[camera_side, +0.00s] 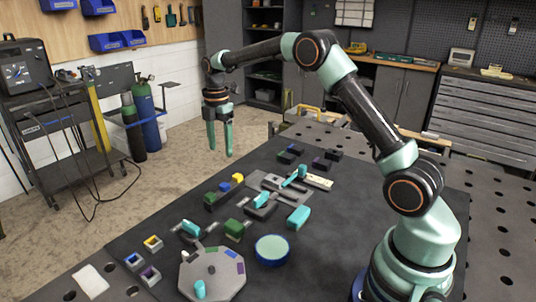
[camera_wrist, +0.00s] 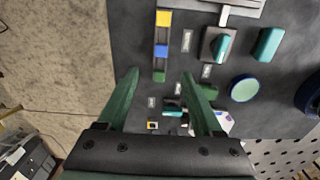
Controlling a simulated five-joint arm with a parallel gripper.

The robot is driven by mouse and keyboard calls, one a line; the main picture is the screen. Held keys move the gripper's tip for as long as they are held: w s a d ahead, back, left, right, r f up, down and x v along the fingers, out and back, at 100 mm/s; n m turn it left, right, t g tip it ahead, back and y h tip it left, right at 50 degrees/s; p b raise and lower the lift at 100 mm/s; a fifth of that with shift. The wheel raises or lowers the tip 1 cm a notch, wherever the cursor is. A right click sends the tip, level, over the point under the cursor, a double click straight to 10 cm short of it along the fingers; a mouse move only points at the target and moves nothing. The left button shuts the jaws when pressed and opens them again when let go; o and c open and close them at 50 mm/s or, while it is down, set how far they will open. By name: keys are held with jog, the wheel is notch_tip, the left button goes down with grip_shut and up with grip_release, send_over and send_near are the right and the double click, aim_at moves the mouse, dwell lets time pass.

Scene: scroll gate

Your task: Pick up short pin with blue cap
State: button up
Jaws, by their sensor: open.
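A small blue-topped piece (camera_side: 224,186) sits in a row between a yellow one (camera_side: 237,178) and a green one (camera_side: 210,198); I cannot tell its length. In the wrist view the blue piece (camera_wrist: 161,51) lies between the yellow (camera_wrist: 163,18) and green (camera_wrist: 159,76) ones, just ahead of my fingertips. My gripper (camera_side: 220,153) is open, pointing down and raised well above the mat, with nothing between its fingers (camera_wrist: 159,74).
A grey fixture with a turquoise handle (camera_wrist: 220,46), a turquoise block (camera_side: 299,217), a round turquoise disc (camera_side: 272,249) and an octagonal plate (camera_side: 225,283) lie right and front. Small square sockets (camera_side: 152,243) stand front left. Dark blocks (camera_side: 322,163) stand at the back.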

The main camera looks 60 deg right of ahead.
send_over(225, 184)
jog(key=f, duration=0.6)
jog(key=shift+w+f, duration=0.2)
jog(key=shift+f, duration=0.2)
jog(key=shift+s+f, duration=0.2)
jog(key=shift+f, duration=2.7)
jog(key=shift+c, duration=0.3)
grip_shut()
